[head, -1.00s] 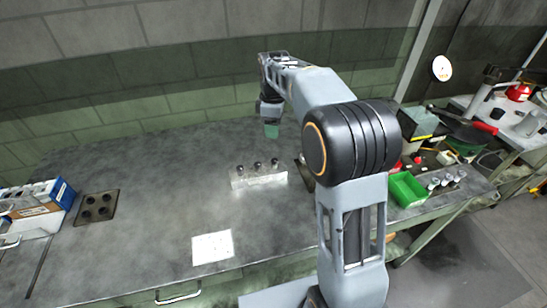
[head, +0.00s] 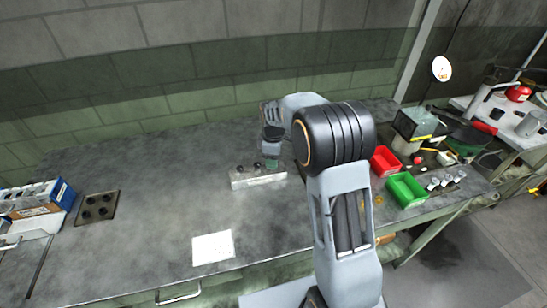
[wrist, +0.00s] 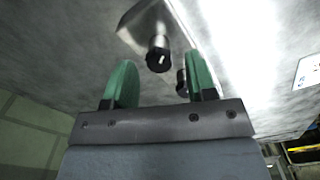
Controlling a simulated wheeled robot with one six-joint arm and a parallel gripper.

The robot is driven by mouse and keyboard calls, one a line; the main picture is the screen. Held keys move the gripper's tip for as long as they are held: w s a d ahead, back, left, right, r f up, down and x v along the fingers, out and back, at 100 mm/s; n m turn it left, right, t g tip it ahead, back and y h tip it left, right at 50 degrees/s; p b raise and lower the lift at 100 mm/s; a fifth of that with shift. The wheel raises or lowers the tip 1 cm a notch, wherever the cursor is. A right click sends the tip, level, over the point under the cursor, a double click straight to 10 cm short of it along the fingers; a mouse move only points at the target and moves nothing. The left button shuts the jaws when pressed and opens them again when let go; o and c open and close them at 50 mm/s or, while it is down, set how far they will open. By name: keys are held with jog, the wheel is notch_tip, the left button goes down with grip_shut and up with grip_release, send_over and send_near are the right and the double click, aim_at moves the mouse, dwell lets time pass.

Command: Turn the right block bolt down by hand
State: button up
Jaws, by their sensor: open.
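The light metal block (head: 244,183) stands on the grey bench with a row of dark-headed bolts. The left bolt (head: 240,169) and middle bolt (head: 257,168) show in the head view. The right bolt is hidden there behind my gripper (head: 271,163), which is low over the block's right end. In the wrist view my gripper (wrist: 160,64) is open, with green fingers apart. A black-headed bolt (wrist: 158,60) shows between and beyond the fingertips. A second bolt (wrist: 182,82) is partly covered by the right finger. I cannot tell whether either finger touches a bolt.
A white sheet (head: 213,247) lies near the bench's front edge. A dark plate with holes (head: 96,207) and a blue-white box (head: 40,195) are at left. A red bin (head: 386,161) and a green bin (head: 407,190) are at right.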

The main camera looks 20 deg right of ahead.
jog(key=shift+c, duration=0.5)
jog(key=c, duration=0.8)
jog(key=m, duration=0.5)
jog(key=shift+w, duration=0.1)
jog(key=m, duration=0.4)
jog(key=shift+d+m, duration=0.15)
jog(key=shift+m, duration=0.15)
jog(key=m, duration=0.7)
jog(key=shift+d, duration=0.1)
jog(key=m, duration=0.4)
jog(key=shift+d+m, duration=0.1)
jog(key=shift+m, duration=1.6)
